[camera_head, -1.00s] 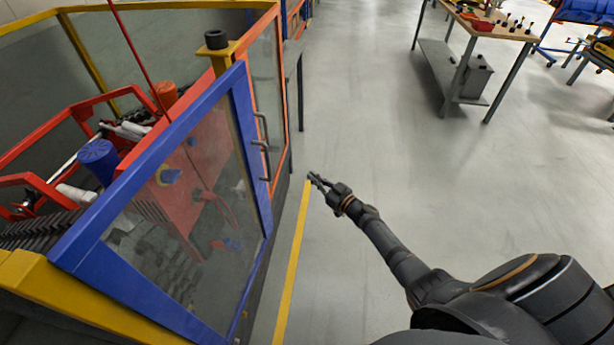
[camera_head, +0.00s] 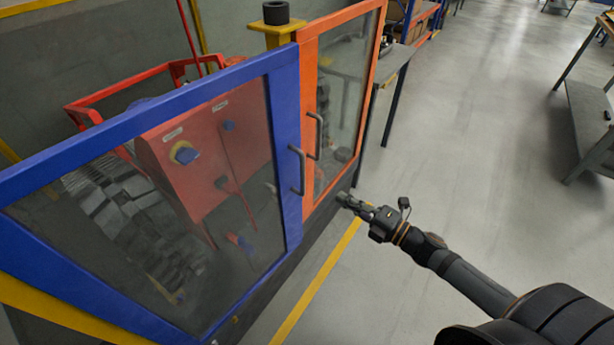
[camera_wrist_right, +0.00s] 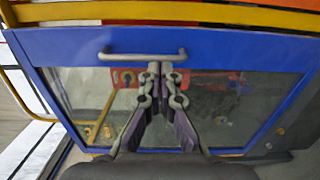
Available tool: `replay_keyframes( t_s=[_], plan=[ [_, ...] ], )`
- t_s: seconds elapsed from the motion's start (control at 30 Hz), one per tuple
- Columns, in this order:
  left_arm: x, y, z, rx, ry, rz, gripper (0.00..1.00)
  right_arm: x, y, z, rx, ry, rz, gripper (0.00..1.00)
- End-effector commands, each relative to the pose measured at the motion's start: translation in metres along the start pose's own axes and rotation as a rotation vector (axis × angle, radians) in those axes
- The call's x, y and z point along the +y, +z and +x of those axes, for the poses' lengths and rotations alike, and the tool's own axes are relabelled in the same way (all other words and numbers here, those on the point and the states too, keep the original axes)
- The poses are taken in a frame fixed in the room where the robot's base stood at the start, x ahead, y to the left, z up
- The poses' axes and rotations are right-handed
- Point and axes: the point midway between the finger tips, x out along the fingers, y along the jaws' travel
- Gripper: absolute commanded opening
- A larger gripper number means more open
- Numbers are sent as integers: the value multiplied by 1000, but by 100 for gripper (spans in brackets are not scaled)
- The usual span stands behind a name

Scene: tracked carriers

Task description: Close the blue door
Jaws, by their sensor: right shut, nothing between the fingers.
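The blue door (camera_head: 286,120) has a blue frame, a large clear pane and a grey bar handle (camera_head: 297,170) near its right edge. That edge meets the orange door (camera_head: 309,105) and looks about in line with it; I cannot tell if a small gap is left. My right gripper (camera_head: 345,198) is shut and empty, out in front of the doors, right of the handles. In the right wrist view, my right gripper (camera_wrist_right: 160,70) points at the blue door (camera_wrist_right: 235,47), its fingertips overlapping the handle (camera_wrist_right: 125,57); contact is not clear. My left gripper is not in view.
Behind the pane are a red machine body (camera_head: 195,150) and a grey chain-like part. A yellow post (camera_head: 277,32) with a black cap stands behind where the doors meet. A yellow floor line (camera_head: 318,285) runs before the doors. Open grey floor (camera_head: 460,150) lies to the right.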

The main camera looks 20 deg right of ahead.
Motion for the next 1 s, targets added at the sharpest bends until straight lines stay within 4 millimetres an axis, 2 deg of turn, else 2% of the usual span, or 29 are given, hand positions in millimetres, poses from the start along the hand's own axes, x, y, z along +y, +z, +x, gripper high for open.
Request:
replay_keyframes(
  t_s=[0.03, 0.1, 0.13, 0.2, 0.4, 0.57, 0.8, 1.0],
  plan=[
    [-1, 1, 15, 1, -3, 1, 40, -7, 0, 7, 0, 5, -4, 0],
    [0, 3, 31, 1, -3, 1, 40, -9, 1, 18, -3, 10, -5, 0],
    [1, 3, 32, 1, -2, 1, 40, -6, 1, 21, -5, 11, -5, 0],
    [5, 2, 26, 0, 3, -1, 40, 0, 1, 26, -3, 11, -2, 0],
    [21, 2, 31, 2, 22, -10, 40, -1, 2, 44, -6, 6, 1, 0],
    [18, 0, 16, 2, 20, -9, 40, 6, 2, 67, -8, 12, 6, 0],
    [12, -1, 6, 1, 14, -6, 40, 3, 2, 112, -6, 8, 7, 0],
    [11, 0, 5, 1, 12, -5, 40, 1, 2, 131, -5, 4, 2, 0]
  ],
)
